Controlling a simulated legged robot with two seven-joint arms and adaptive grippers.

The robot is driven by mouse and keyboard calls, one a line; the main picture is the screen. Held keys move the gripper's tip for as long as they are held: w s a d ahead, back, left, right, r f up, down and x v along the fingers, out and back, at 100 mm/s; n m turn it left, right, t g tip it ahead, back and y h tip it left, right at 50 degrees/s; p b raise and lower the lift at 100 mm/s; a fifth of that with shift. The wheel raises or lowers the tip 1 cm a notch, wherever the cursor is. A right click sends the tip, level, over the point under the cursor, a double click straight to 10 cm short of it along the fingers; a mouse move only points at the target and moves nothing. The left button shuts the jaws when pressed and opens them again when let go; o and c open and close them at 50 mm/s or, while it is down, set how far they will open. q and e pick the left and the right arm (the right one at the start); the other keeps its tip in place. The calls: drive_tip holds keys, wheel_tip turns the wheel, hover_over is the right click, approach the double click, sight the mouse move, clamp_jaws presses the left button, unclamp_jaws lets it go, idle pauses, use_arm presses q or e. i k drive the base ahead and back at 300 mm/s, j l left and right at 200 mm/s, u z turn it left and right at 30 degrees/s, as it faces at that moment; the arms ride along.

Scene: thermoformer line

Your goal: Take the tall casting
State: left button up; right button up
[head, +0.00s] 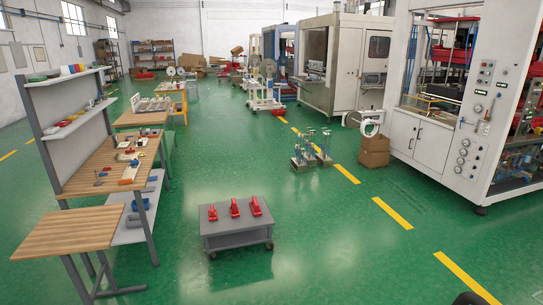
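Three red castings stand side by side on the top of a low grey cart (225,236): a left one (212,213), a middle one (234,208) and a right one (256,207). The right one looks slightly larger, but at this distance I cannot tell for sure which is the tall casting. They are apart from each other near the cart's far edge. Neither of my grippers shows clearly. A dark rounded shape cut off at the bottom right edge may be part of me.
A wooden workbench (70,232) with shelves and small parts stands left of the cart. Large white machines (432,140) line the right side. A cardboard box (374,151) and metal stands (304,160) lie farther back. Green floor (330,255) is clear around the cart.

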sight(234, 213)
drive_tip(key=i, duration=2.3)
